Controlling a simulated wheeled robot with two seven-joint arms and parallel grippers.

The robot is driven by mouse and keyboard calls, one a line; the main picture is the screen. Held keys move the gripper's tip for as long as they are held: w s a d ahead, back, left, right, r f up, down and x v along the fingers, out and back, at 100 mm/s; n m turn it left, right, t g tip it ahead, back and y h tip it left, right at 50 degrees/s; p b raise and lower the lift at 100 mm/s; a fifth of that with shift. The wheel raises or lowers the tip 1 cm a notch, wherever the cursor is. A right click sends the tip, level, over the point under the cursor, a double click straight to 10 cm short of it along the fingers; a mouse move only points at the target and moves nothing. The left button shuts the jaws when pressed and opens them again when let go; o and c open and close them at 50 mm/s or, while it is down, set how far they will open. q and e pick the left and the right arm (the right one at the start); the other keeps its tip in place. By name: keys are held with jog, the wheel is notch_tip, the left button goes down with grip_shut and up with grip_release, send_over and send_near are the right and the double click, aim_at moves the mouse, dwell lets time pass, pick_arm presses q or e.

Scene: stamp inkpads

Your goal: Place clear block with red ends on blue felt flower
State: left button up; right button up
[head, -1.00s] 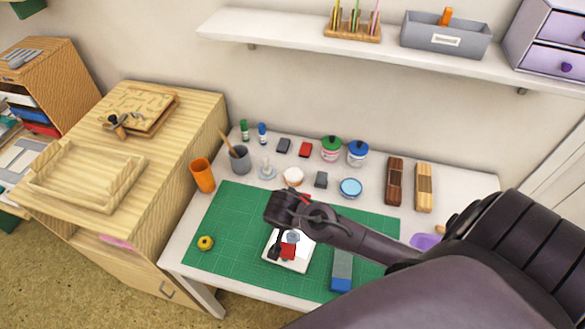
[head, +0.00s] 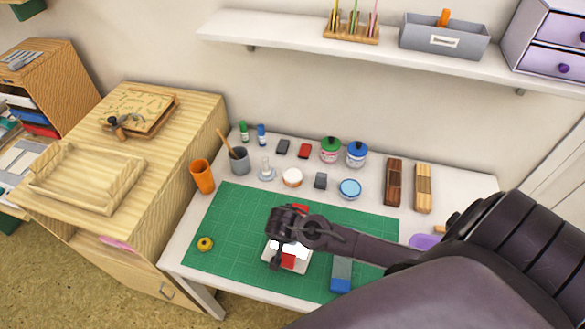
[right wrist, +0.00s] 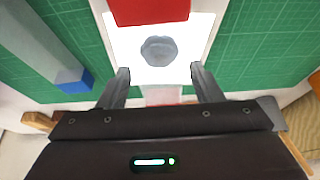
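The blue felt flower (right wrist: 163,51) lies on a white card (right wrist: 122,38) in the right wrist view. A red piece (right wrist: 150,10) lies beside it, also visible in the head view (head: 288,261). The clear block with red ends (right wrist: 163,94) shows between the finger bases, beside the flower, its lower part hidden by my gripper body. A red end (head: 301,208) shows behind my gripper in the head view. My right gripper (right wrist: 160,72) is open above the card, with gaps between its fingers and the block. The head view hides the flower. My left gripper is not in view.
The card is on a green mat (head: 225,225). Jars, pads and an orange cup (head: 202,176) line the back and left. The mat's left half is mostly clear.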

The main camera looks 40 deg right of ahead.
jog(key=shift+o, duration=0.6)
jog(key=shift+r, duration=0.15)
jog(key=shift+r, duration=0.2)
jog(key=b+v, duration=0.1)
jog(key=v, duration=1)
jog(key=shift+r, duration=0.35)
jog(key=shift+s, duration=0.1)
